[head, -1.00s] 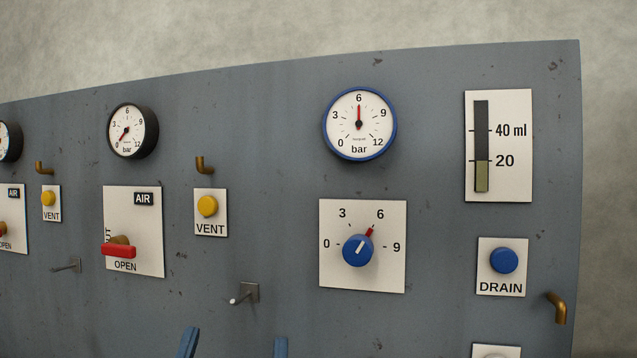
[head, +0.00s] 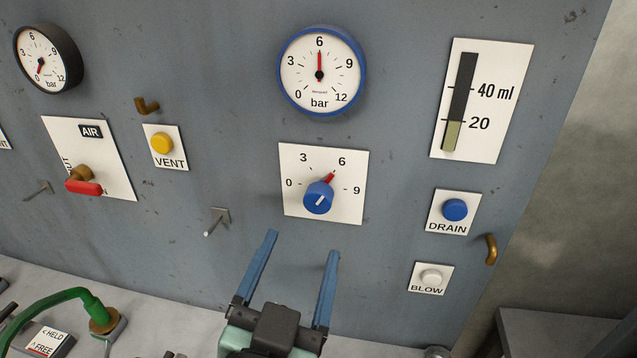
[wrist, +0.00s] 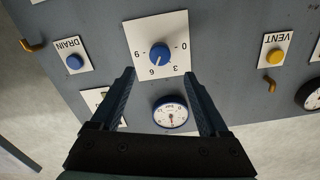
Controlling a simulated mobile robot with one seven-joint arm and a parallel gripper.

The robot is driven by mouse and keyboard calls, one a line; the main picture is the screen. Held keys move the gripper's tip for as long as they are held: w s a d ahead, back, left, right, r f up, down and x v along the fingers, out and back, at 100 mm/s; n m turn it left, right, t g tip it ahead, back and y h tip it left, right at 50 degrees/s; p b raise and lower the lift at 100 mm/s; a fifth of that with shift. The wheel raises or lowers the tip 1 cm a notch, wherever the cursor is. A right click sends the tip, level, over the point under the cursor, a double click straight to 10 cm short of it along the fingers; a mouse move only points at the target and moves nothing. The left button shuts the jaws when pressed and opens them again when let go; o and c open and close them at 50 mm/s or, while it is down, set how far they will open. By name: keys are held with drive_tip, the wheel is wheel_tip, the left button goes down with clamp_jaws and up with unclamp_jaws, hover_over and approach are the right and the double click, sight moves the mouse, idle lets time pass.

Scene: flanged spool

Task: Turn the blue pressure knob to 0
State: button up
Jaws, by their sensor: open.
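The blue pressure knob (head: 318,198) sits on a white square dial plate (head: 346,208) marked 0, 3, 6, 9. Its pointer, by a red mark, is turned close to 6. The blue-rimmed gauge (head: 320,72) above it reads about 6 bar. My gripper (head: 303,245) is open and empty, its two blue fingers apart, below the knob in the head view and not touching it. In the wrist view, which is upside down, the knob (wrist: 159,53) shows beyond and between the open fingers.
To the right are a level strip (head: 466,100), a blue DRAIN button (head: 455,209) and a white BLOW button (head: 431,276). To the left are a peg (head: 216,221), a yellow VENT button (head: 162,142) and a red-handled AIR valve (head: 84,186). A green hose (head: 50,298) lies at lower left.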

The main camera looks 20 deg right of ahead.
sight(317, 205)
drive_tip(key=p+x, duration=0.3)
drive_tip(key=x, duration=0.8)
drive_tip(key=shift+c, duration=0.2)
clamp_jaws()
